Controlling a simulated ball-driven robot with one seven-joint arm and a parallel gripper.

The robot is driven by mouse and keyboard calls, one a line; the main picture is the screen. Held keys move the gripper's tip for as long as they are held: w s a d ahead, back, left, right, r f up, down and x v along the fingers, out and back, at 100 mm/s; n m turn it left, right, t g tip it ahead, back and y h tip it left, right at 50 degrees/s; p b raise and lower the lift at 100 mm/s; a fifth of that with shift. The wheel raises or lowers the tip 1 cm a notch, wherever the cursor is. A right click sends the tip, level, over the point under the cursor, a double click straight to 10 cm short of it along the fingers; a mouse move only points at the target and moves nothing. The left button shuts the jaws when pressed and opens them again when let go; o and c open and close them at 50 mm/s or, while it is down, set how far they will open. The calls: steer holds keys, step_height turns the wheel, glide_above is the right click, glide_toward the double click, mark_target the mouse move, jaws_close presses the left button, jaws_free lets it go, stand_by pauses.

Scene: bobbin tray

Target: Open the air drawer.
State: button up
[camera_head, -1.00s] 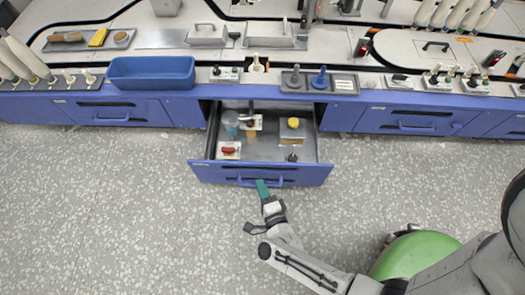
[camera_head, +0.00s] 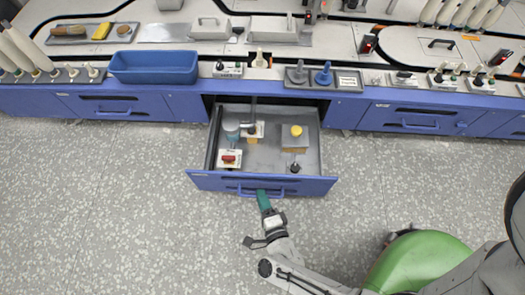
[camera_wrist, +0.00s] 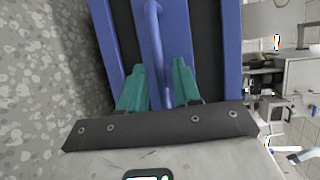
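The blue-fronted drawer (camera_head: 215,182) under the bench is pulled well out, and its grey inside is in view. Its blue handle (camera_head: 248,194) is on the front face; the handle (camera_wrist: 156,45) also shows in the wrist view. My gripper (camera_head: 263,193) is at this handle, with its green fingers pointing at the drawer front. In the wrist view my gripper (camera_wrist: 161,68) has one finger on each side of the handle bar, with a visible gap between them. The bar lies nearer the right finger; whether it touches is unclear.
Inside the drawer are a red-topped piece (camera_head: 229,160), a yellow-topped block (camera_head: 296,131) and other small items. Closed drawers flank it left and right. A blue bin (camera_head: 153,68) stands on the bench. The speckled floor in front is clear.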

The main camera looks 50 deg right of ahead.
steer(key=shift+o, duration=0.3)
steer(key=p+v, duration=0.2)
steer(key=v, duration=0.8)
steer(key=shift+s+a, duration=0.2)
steer(key=shift+s, duration=0.15)
steer(key=shift+r, duration=0.15)
steer(key=w+a+r+n+g+y, duration=0.1)
steer(key=w+r+n+g+y, duration=0.4)
steer(key=w+n+y, duration=1.05)
steer(key=s+d+r+n+g+h, duration=0.85)
steer(key=s+d+r, duration=0.35)
steer(key=s+d, duration=0.25)
step_height(320, 180, up, 37)
steer(key=p, duration=3.7)
steer(key=shift+w+y, duration=0.3)
